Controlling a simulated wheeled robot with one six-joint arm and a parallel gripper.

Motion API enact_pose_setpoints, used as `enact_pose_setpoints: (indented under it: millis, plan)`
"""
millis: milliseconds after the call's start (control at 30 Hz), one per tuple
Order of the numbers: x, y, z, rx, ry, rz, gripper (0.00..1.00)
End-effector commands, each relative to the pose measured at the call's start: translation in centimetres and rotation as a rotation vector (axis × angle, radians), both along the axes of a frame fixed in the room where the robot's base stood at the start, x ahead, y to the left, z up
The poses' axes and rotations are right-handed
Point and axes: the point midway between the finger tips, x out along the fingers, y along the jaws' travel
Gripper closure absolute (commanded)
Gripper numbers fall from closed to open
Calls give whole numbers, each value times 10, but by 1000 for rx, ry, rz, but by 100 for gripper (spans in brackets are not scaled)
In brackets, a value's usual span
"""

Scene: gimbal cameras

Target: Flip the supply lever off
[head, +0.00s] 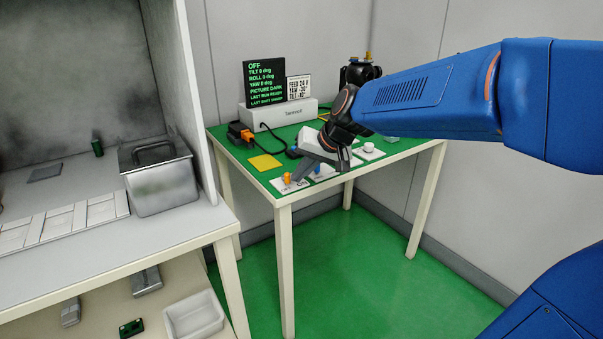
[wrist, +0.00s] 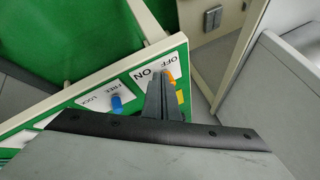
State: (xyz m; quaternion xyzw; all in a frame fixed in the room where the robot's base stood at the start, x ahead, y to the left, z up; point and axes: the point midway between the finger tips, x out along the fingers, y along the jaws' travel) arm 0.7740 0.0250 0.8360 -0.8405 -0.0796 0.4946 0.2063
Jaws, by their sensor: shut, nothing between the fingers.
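The orange supply lever (head: 287,179) stands on a white ON/OFF plate at the front corner of the green table. In the wrist view the orange lever (wrist: 169,76) shows just past the fingertips, partly hidden by them; the plate (wrist: 155,63) reads OFF and ON. I cannot tell which way the lever leans. My gripper (head: 299,173) is shut and empty, pointing down close beside the lever. Its fingers (wrist: 158,84) also show in the wrist view; whether they touch the lever is unclear. The display (head: 264,80) has OFF as its top line.
A blue lever (wrist: 117,104) on a FREE/LOCK plate is near the fingers. A white knob (head: 368,148), a yellow pad (head: 264,162), a white supply box (head: 280,115) and a black gimbal (head: 358,72) are on the table (head: 229,146). A workbench with a metal bin (head: 160,182) stands left.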

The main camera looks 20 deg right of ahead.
Motion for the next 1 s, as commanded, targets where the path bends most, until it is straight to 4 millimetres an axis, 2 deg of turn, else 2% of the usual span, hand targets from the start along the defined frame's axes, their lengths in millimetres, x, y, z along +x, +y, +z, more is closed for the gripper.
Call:
enact_pose_setpoints:
  millis: [533, 867, 1000]
  plan:
    - [-14, 6, 0, -1, -1, 2, 100]
    - [-15, 6, 0, 0, 0, 1, 100]
    - [-14, 5, 6, -1, -2, 1, 100]
